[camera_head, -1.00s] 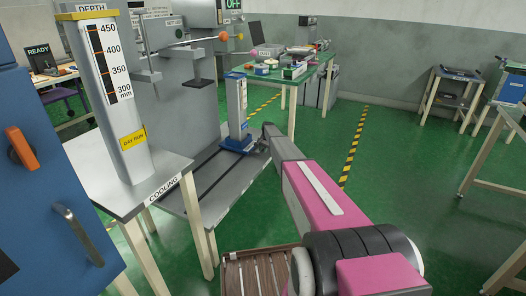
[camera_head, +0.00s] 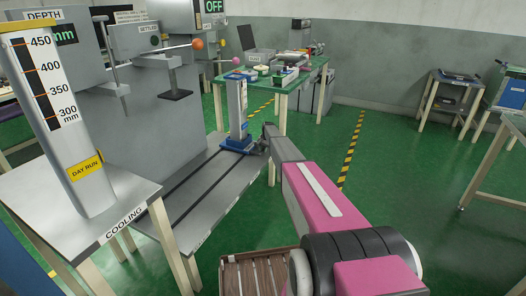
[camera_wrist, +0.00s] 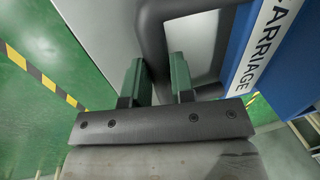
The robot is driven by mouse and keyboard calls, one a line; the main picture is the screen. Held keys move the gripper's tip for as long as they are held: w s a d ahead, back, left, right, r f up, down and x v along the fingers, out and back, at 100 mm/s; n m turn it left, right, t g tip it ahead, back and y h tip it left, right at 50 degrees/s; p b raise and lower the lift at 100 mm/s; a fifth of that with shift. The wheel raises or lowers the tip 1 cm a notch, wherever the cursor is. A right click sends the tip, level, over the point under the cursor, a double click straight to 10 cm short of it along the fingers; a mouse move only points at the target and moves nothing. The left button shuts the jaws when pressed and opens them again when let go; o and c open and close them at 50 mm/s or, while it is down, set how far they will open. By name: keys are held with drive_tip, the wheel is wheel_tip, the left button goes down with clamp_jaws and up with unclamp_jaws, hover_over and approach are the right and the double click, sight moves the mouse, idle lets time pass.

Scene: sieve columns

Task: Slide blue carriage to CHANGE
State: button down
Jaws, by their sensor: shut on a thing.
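The blue carriage (camera_head: 236,145) sits on a long grey bench (camera_head: 205,190) with dark rails, near its far end. It carries an upright grey column (camera_head: 237,105) with a blue top. My gripper (camera_wrist: 157,70) is at the right side of the carriage, its two green fingers shut on the dark handle (camera_wrist: 150,35). The blue face marked CARRIAGE (camera_wrist: 262,60) stands just right of the fingers in the wrist view. A small label on the bench's front edge (camera_head: 203,238) is too small to read.
A table marked COOLING (camera_head: 125,225) with a DEPTH column (camera_head: 60,110) stands at the near left. An arm with an orange ball (camera_head: 198,43) reaches over the bench. A green-topped table (camera_head: 310,75) stands beyond.

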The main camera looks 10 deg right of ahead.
drive_tip(key=shift+w+d, duration=0.35)
drive_tip(key=shift+w, duration=0.15)
drive_tip(key=c, duration=1)
unclamp_jaws()
drive_tip(key=shift+w+d, duration=0.1)
drive_tip(key=shift+o, duration=0.2)
drive_tip(key=shift+r, duration=0.15)
drive_tip(key=shift+s+r, duration=0.25)
drive_tip(key=shift+r, duration=0.35)
wheel_tip(320, 180, up, 9)
drive_tip(key=d, duration=0.1)
drive_tip(key=shift+s+d, duration=0.25)
drive_tip(key=shift+s, duration=0.15)
